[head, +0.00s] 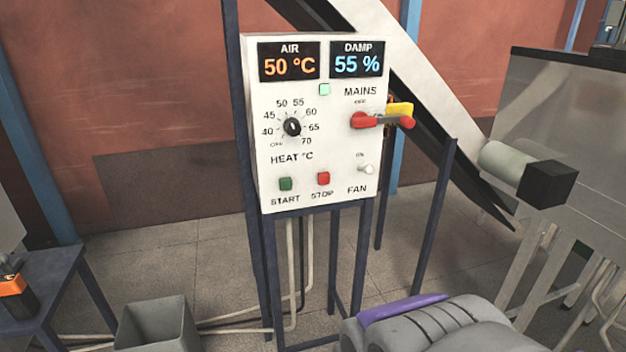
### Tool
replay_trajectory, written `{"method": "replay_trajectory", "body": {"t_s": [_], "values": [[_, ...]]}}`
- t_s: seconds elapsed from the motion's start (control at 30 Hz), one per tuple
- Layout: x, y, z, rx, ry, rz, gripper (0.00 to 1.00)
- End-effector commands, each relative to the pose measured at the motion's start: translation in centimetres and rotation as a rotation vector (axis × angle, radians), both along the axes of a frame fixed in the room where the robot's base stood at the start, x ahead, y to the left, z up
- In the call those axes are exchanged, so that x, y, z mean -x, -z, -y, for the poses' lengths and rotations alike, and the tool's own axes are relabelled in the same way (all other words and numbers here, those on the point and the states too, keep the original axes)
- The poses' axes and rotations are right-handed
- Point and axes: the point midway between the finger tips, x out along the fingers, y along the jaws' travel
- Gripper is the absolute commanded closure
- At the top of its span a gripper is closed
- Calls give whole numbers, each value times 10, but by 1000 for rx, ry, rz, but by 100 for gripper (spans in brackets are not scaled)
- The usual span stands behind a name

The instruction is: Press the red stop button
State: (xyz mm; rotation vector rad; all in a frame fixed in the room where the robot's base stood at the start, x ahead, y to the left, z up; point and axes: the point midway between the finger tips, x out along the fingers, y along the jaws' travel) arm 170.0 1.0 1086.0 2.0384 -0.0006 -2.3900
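My gripper cannot be made out in this view. A grey rounded part with a purple strip at the bottom right looks like part of my own body, well below the panel.
The panel also carries a heat dial (292,127), a red mains handle (366,120) and a fan switch (367,169). It stands on a dark frame. A grey bin (155,322) is at the lower left. The space before the buttons looks clear.

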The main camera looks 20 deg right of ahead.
Motion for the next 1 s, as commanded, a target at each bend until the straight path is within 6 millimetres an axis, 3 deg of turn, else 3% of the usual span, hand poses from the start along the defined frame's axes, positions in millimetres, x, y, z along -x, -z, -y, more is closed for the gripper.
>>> {"method": "replay_trajectory", "body": {"t_s": [0.07,0.5,1.0], "values": [[0,0,0,0,0,0,57],[0,0,0,0,0,0,99],[0,0,0,0,0,0,100]]}}
